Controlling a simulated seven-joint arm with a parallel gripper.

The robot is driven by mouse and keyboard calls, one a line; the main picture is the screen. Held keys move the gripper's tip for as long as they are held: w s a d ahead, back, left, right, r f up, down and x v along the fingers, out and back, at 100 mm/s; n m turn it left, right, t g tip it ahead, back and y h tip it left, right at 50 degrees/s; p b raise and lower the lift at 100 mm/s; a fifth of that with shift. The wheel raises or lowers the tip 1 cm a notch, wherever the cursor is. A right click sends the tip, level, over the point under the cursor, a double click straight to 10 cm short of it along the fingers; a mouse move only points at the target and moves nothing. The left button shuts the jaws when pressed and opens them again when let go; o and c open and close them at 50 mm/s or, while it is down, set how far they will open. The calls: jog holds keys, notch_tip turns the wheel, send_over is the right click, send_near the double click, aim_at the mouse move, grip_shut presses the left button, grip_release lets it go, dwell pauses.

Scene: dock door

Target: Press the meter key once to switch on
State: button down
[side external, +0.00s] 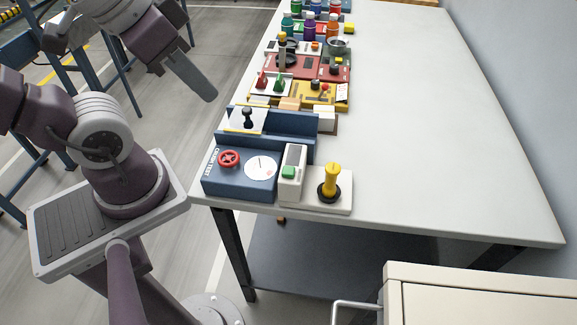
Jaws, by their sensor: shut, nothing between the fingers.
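A white meter box (297,184) stands at the near end of the long white table, with a grey display (294,154) on it. A green key (289,172) sits on its face below the display. I cannot tell whether the key is up or pressed, or whether the display is lit. My gripper (210,96) is at the upper left, shut and empty, pointing down and to the right. It is in the air beside the table's left edge, well apart from the meter and farther back.
Left of the meter is a blue box with a red handwheel (229,158) and a white dial (261,167). Right of it a yellow knob (331,178) stands on a white base. Coloured stations line the left edge behind. The table's right side (440,130) is clear.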

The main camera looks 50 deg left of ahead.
jog(key=m+g, duration=0.1)
jog(key=m+g+y, duration=0.4)
jog(key=m+y, duration=0.5)
send_over(292, 173)
notch_tip(292, 173, down, 7)
jog(key=shift+n, duration=0.3)
jog(key=shift+f, duration=4.45)
jog(key=shift+f, duration=0.4)
